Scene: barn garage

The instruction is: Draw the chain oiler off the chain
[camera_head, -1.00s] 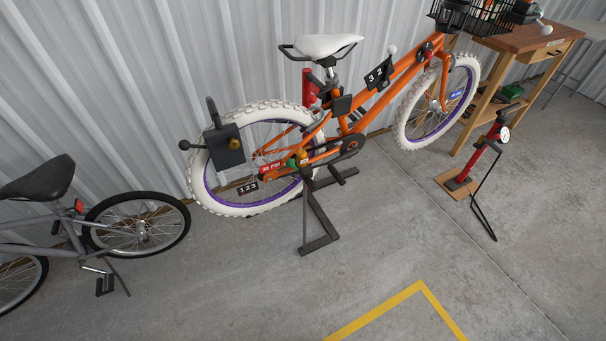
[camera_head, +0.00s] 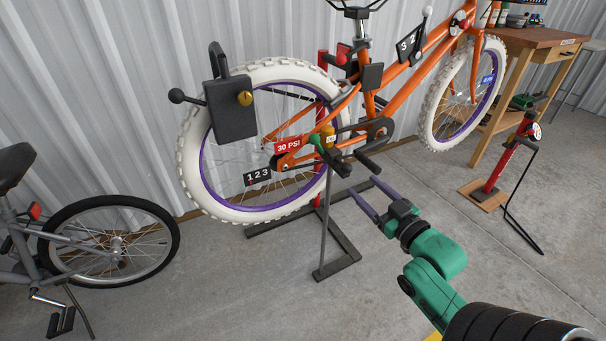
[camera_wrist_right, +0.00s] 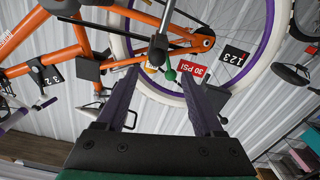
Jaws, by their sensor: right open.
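A small yellow bottle-like piece with a pale label (camera_head: 328,134), which looks like the chain oiler, sits at the rear lower frame of the orange bike (camera_head: 398,88), by the chain. A green knob (camera_head: 314,140) and a dark bar (camera_head: 338,163) are close beside it. In the right wrist view the green knob (camera_wrist_right: 171,75) shows ahead between the fingers, and the yellow piece (camera_wrist_right: 151,69) is partly hidden. My right gripper (camera_head: 363,185) is open and empty, with purple fingers, below and right of the yellow piece, apart from it. My left gripper is out of view.
A black box with a yellow knob (camera_head: 232,110) hangs over the white rear tyre. A dark floor stand (camera_head: 338,268) stands below the bike. A grey bike (camera_head: 110,243) is at left, a red pump (camera_head: 508,160) and wooden workbench (camera_head: 535,38) at right.

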